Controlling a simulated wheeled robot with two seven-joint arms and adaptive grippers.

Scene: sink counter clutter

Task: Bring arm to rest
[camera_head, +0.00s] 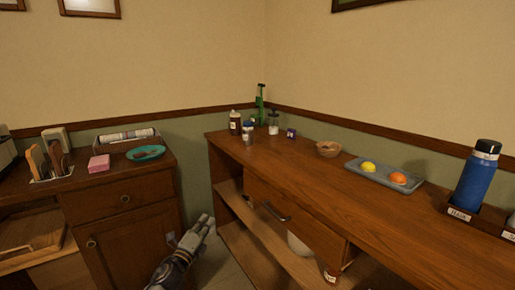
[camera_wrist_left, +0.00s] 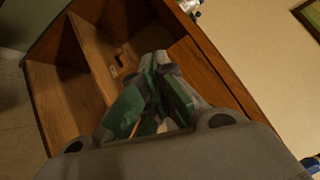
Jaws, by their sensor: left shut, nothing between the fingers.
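My left gripper (camera_head: 201,225) comes in from the bottom of the head view, in the gap between the two wooden cabinets. It is shut and empty. In the left wrist view its green-padded fingers (camera_wrist_left: 158,75) meet at the tips, with the open shelves (camera_wrist_left: 85,60) of the right-hand counter behind them. It touches nothing that I can see. My right gripper is in neither view.
The right counter (camera_head: 290,165) carries bottles, a wooden bowl (camera_head: 328,149), a grey tray (camera_head: 370,177) with a yellow and an orange item, and a blue bottle (camera_head: 476,178). The left cabinet (camera_head: 125,198) holds a pink sponge (camera_head: 98,163) and a teal plate (camera_head: 146,153). Floor shows between them.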

